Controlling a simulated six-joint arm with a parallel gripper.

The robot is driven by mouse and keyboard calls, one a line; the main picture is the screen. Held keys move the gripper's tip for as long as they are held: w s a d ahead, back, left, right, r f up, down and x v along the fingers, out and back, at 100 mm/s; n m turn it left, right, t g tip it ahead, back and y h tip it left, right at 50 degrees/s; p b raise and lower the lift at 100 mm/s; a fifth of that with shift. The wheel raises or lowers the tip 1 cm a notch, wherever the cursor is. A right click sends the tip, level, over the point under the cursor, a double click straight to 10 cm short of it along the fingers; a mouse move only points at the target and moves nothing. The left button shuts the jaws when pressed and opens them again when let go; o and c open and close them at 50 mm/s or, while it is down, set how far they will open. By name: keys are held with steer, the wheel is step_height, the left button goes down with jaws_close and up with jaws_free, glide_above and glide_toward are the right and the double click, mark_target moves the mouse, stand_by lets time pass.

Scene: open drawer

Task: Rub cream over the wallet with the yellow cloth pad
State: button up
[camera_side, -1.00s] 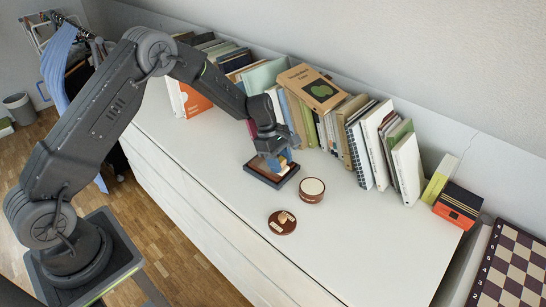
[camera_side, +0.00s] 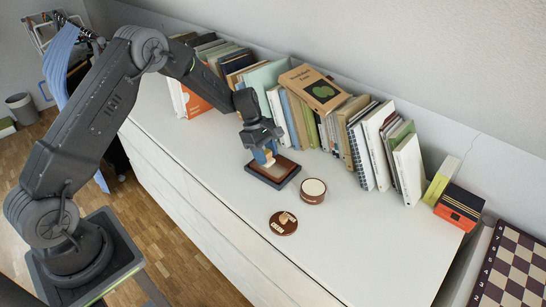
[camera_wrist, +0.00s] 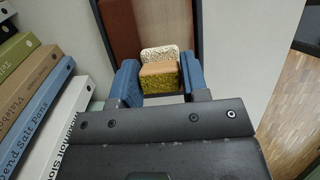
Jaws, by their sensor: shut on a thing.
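The brown wallet (camera_side: 286,164) lies on a dark blue tray (camera_side: 271,186) on the white cabinet top. In the wrist view, the wallet (camera_wrist: 155,18) shows a darker strip at left and a lighter area at right. My gripper (camera_side: 265,154) is over the tray's left part, shut on the yellow cloth pad (camera_wrist: 160,79). The pad has a tan top and a pale, speckled far edge. It is low over the wallet; I cannot tell whether it touches. The open round cream tin (camera_side: 313,187) stands right of the tray, pale cream inside.
A round brown lid-like disc (camera_side: 283,224) with a tan piece on it lies in front of the tin. A row of books (camera_side: 330,122) stands along the wall behind the tray. The cabinet top (camera_side: 370,245) at right front is clear.

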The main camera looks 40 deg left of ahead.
mark_target(289, 170)
steer(key=shift+s+a, duration=0.1)
steer(key=shift+a, duration=1.8)
steer(key=shift+w, duration=0.85)
steer(key=shift+w+d, duration=0.2)
steer(key=shift+d, duration=2.55)
steer(key=shift+w+d, duration=0.2)
steer(key=shift+d, duration=2.55)
steer(key=shift+s+a, duration=0.15)
steer(key=shift+a, duration=1.65)
steer(key=shift+s+a, duration=0.15)
steer(key=shift+a, duration=1.65)
steer(key=shift+s+a, duration=0.15)
steer(key=shift+a, duration=1.65)
step_height(289, 170, up, 8)
